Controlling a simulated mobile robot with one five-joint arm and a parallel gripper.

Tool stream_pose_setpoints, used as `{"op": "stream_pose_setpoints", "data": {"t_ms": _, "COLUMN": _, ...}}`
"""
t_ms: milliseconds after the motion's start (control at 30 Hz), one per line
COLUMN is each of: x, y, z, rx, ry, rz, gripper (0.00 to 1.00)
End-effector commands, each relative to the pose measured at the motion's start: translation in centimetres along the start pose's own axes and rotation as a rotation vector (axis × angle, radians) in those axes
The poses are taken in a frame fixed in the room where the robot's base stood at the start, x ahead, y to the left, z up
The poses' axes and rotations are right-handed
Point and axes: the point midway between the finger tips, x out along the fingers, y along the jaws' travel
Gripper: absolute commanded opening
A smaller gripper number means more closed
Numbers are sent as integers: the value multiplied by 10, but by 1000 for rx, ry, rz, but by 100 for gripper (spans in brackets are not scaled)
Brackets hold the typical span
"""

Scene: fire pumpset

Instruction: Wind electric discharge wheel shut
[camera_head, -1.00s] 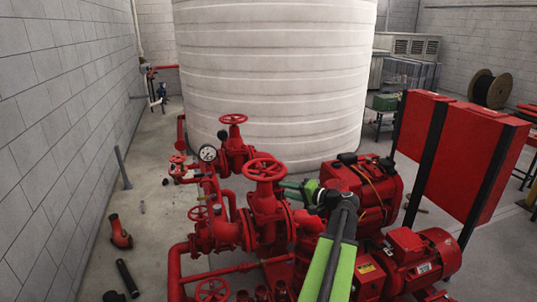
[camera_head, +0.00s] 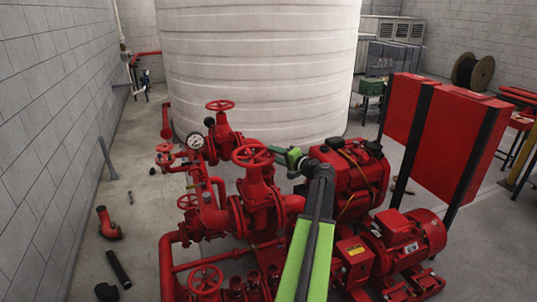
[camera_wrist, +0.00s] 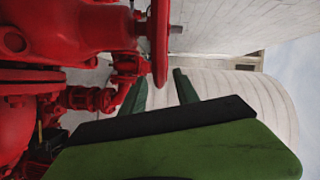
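Several red handwheels stand on the red pump pipework, and I read no label naming the electric discharge wheel. The handwheel (camera_head: 253,156) nearest my gripper lies flat on top of a tall red valve (camera_head: 262,196). My gripper (camera_head: 277,153) reaches in from the right at about the height of this wheel's right rim. In the wrist view a red wheel rim (camera_wrist: 160,42) shows edge-on. My two green fingers (camera_wrist: 160,76) are spread apart there, one on each side of the rim's line. Whether they touch the rim cannot be told. The lower finger bases are hidden by my gripper body.
Another handwheel (camera_head: 220,105) stands behind, with a gauge (camera_head: 196,141) to its left. A red engine (camera_head: 350,178) and motor (camera_head: 412,238) sit close on the right. A white tank (camera_head: 260,70) fills the back. Loose pipe pieces lie on the left floor.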

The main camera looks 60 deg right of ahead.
Motion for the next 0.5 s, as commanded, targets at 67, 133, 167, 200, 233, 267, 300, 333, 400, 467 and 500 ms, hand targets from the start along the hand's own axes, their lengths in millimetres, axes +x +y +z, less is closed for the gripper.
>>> {"op": "stream_pose_setpoints", "data": {"t_ms": 67, "x": 18, "y": 1, "z": -1, "rx": 0, "ry": -2, "rz": 1, "gripper": 37}}
{"op": "stream_pose_setpoints", "data": {"t_ms": 133, "x": 30, "y": 1, "z": -1, "rx": 0, "ry": -3, "rz": 2, "gripper": 37}}
{"op": "stream_pose_setpoints", "data": {"t_ms": 167, "x": 33, "y": 1, "z": -1, "rx": 0, "ry": -3, "rz": 2, "gripper": 37}}
{"op": "stream_pose_setpoints", "data": {"t_ms": 200, "x": 37, "y": 1, "z": -1, "rx": 0, "ry": -2, "rz": 3, "gripper": 37}}
{"op": "stream_pose_setpoints", "data": {"t_ms": 233, "x": 39, "y": 1, "z": -1, "rx": 0, "ry": -2, "rz": 3, "gripper": 37}}
{"op": "stream_pose_setpoints", "data": {"t_ms": 267, "x": 41, "y": 1, "z": -1, "rx": 0, "ry": -2, "rz": 3, "gripper": 37}}
{"op": "stream_pose_setpoints", "data": {"t_ms": 300, "x": 42, "y": 1, "z": -1, "rx": 0, "ry": -2, "rz": 3, "gripper": 37}}
{"op": "stream_pose_setpoints", "data": {"t_ms": 333, "x": 43, "y": 0, "z": 0, "rx": 0, "ry": -2, "rz": 3, "gripper": 37}}
{"op": "stream_pose_setpoints", "data": {"t_ms": 400, "x": 42, "y": 0, "z": 0, "rx": 0, "ry": -2, "rz": 3, "gripper": 37}}
{"op": "stream_pose_setpoints", "data": {"t_ms": 467, "x": 41, "y": 0, "z": 0, "rx": 0, "ry": -1, "rz": 2, "gripper": 37}}
{"op": "stream_pose_setpoints", "data": {"t_ms": 500, "x": 41, "y": 0, "z": 0, "rx": 0, "ry": -1, "rz": 2, "gripper": 37}}
